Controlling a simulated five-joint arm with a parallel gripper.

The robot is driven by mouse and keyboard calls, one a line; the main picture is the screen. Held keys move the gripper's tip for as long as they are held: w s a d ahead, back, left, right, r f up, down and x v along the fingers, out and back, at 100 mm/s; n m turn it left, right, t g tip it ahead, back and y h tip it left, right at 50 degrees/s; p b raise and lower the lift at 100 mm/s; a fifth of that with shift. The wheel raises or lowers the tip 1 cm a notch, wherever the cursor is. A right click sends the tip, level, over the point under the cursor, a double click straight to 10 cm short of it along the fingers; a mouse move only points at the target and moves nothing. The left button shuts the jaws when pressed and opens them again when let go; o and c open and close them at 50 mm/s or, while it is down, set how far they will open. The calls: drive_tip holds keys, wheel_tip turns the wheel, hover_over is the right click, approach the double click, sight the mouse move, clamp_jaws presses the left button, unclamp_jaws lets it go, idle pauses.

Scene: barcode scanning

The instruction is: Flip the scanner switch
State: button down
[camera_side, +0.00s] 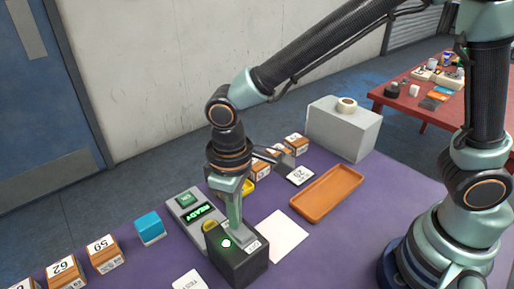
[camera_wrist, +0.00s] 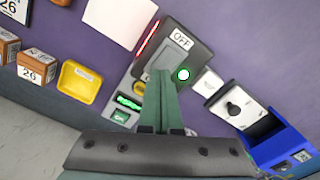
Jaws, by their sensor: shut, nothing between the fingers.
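My gripper (camera_side: 236,228) points down at the scanner top and is shut with nothing held. In the wrist view my gripper's tips (camera_wrist: 168,72) overlap the switch plate and partly hide it. I cannot tell whether they touch it.
A grey console (camera_side: 181,206) with a green READY display stands just behind the scanner. A blue cube (camera_side: 149,227) and numbered boxes (camera_side: 104,254) are at left. An orange tray (camera_side: 327,193) and a white sheet (camera_side: 278,236) lie right. A grey block (camera_side: 342,130) stands at the back.

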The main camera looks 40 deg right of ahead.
wheel_tip(320, 180, up, 6)
drive_tip(key=shift+r, duration=0.2)
idle(0.5)
drive_tip(key=d+r+m+t, duration=0.2)
drive_tip(key=d+r+m, duration=0.1)
drive_tip(key=d, duration=0.8)
drive_tip(key=s+d+r+m+t, duration=0.1)
drive_tip(key=d+r+m+t, duration=0.2)
drive_tip(key=d, duration=0.9)
drive_tip(key=shift+d+r+t, duration=0.15)
drive_tip(key=shift+r+t, duration=0.15)
drive_tip(key=shift+r, duration=0.15)
